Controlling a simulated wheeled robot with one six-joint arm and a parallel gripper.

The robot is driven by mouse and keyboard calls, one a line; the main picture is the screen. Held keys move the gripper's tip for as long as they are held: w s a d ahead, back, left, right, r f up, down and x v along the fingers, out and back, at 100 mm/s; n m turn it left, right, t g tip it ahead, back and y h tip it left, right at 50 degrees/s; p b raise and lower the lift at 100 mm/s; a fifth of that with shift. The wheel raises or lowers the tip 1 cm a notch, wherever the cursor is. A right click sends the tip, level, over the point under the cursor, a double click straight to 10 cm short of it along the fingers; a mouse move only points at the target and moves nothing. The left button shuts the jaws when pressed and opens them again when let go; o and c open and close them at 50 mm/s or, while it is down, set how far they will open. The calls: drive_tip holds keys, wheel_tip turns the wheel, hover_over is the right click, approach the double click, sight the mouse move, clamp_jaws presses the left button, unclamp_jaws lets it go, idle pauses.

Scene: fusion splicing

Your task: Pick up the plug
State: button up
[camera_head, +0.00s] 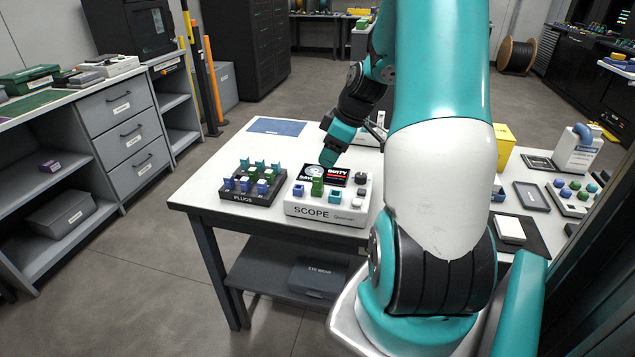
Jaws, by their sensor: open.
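A black rack labelled PLUGS (262,200) sits near the table's left front corner and holds several small blue, green and teal plugs (245,184). Right of it stands a white box labelled SCOPE (296,208), with a dark screen reading DIRTY. A green plug (318,187) stands upright in front of the screen, between a blue piece (298,191) and a teal piece (336,197). My gripper (328,160) is open and points down over the screen, just above and behind the green plug. Its fingertips are small, and I cannot tell whether they touch anything.
The white table (225,165) has a blue mat (277,126) at its back left. My arm hides much of the table's middle.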

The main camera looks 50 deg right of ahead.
sight(318, 175)
drive_tip(key=x, duration=0.7)
drive_tip(key=shift+w+a+f+p, duration=0.1)
drive_tip(key=shift+a+f+p, duration=0.2)
drive_tip(key=shift+p, duration=0.05)
drive_tip(key=shift+c, duration=0.4)
drive_tip(key=c, duration=0.9)
drive_tip(key=shift+o, duration=0.2)
wheel_tip(318, 175, up, 20)
